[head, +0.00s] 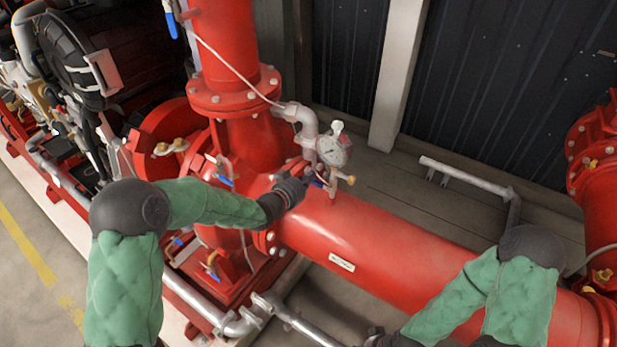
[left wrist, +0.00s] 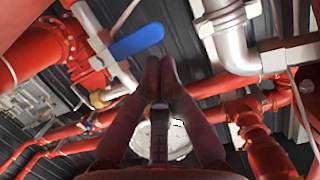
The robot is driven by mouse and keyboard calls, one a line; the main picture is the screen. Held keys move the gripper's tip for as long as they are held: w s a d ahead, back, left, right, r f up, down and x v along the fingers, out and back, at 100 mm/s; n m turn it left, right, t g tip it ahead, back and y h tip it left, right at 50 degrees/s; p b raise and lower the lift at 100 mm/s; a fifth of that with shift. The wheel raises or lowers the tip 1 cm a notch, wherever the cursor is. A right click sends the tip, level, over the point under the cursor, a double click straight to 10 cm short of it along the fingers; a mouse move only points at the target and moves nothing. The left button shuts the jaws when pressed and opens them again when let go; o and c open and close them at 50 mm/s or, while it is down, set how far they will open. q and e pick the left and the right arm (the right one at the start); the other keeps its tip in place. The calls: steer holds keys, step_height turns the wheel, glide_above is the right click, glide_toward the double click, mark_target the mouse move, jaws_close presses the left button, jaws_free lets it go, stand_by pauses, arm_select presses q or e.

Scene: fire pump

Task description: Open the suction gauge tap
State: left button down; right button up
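The suction gauge (head: 332,150), with a round white dial, stands on grey pipework above the large red suction pipe (head: 370,235). A small blue tap handle (head: 319,182) shows just below the gauge, partly hidden by my left gripper (head: 301,184). In the left wrist view, the fingertips of my left gripper (left wrist: 161,65) are together with nothing seen between them. A blue lever (left wrist: 137,40) lies just beside the tips there; I cannot tell whether they touch. A pale round dial (left wrist: 176,138) is partly hidden behind the fingers. My right gripper (head: 374,339) is at the bottom edge, mostly cut off.
Grey pipe elbows (head: 306,118) stand close to the gauge. Other blue-handled valves (head: 212,272) sit on the pump at the left. A grey pipe rail (head: 465,177) runs behind the red pipe.

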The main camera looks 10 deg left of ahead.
arm_select(q)
steer(key=shift+w+a+f+n+h+p, duration=0.1)
steer(key=shift+a+f+n+h+p, duration=0.25)
steer(key=shift+f+n, duration=0.4)
stand_by(0.5)
step_height(320, 180, down, 3)
steer(key=n+h+p, duration=0.1)
steer(key=n, duration=0.1)
steer(key=n+h+p, duration=0.1)
steer(key=n, duration=0.2)
steer(key=shift+a+g, duration=0.1)
steer(key=shift+g, duration=0.2)
steer(key=shift+d+f+n+h, duration=0.2)
steer(key=shift+f+n+h, duration=0.25)
steer(key=shift+f+n, duration=0.55)
steer(key=shift+d+f+n, duration=0.2)
steer(key=shift+f+n, duration=0.1)
steer(key=shift+n, duration=0.55)
steer(key=shift+s+d+f, duration=0.25)
steer(key=shift+d+f, duration=0.1)
steer(key=shift+f, duration=0.1)
steer(key=shift+d+f, duration=0.15)
